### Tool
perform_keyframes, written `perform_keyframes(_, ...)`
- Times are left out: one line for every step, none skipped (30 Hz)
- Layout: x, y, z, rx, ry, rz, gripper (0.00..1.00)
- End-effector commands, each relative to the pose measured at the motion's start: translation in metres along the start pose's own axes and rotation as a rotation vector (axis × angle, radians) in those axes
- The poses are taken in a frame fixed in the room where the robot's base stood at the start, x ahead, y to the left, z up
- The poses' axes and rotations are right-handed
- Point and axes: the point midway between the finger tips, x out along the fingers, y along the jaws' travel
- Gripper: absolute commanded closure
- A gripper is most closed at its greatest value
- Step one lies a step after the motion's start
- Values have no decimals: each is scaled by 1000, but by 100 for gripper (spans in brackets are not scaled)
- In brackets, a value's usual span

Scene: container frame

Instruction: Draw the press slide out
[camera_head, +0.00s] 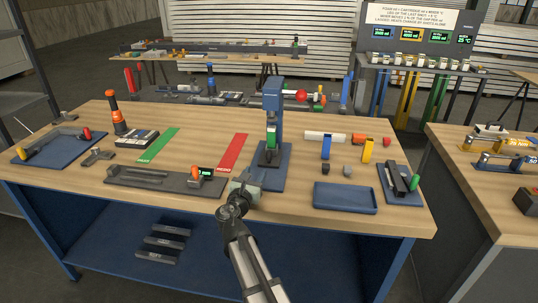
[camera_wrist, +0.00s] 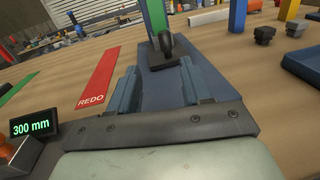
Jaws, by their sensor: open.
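The blue press (camera_head: 272,98) stands upright near the middle of the wooden bench, on a blue base plate (camera_head: 276,178). A green part (camera_head: 271,137) sits on its column, also in the wrist view (camera_wrist: 155,20). A dark slide (camera_head: 269,158) with a black knob lies at the column's foot; the knob (camera_wrist: 167,43) shows clearly in the wrist view. My gripper (camera_head: 247,180) is at the near left edge of the base plate. In the wrist view its blue fingers (camera_wrist: 162,88) are apart and empty, pointing toward the knob, short of it. The press top is outside the wrist view.
A red REDO strip (camera_head: 232,152) and a green strip (camera_head: 158,145) lie left of the press. A dark gauge fixture with a display (camera_head: 150,180) is at the front left. A blue tray (camera_head: 345,198) and small blocks lie right. Bare wood separates them.

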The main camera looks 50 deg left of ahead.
Motion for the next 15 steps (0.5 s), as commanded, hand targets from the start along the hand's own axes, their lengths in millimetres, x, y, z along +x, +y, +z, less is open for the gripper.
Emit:
perform_keyframes(-2, -3, 0, -19, -2, -12, 51)
perform_keyframes(-2, -4, 0, -28, -3, -18, 51)
perform_keyframes(-1, -5, 0, -35, -4, -24, 51)
perform_keyframes(1, -6, 0, -37, -4, -26, 51)
perform_keyframes(3, -6, 0, -38, -4, -27, 51)
perform_keyframes(7, -6, 0, -38, -4, -27, 51)
perform_keyframes(11, -5, 0, -38, -4, -27, 51)
perform_keyframes(15, -5, 0, -37, -3, -27, 51)
perform_keyframes(21, -5, 0, -37, -3, -26, 51)
perform_keyframes(26, -5, 0, -36, -3, -25, 51)
perform_keyframes(31, -5, 0, -36, -3, -25, 51)
perform_keyframes(38, -5, 0, -36, -3, -26, 51)
perform_keyframes(44, -5, 0, -35, -3, -26, 51)
perform_keyframes(49, -5, 0, -35, -3, -26, 51)
perform_keyframes(56, -5, 0, -35, -3, -25, 51)
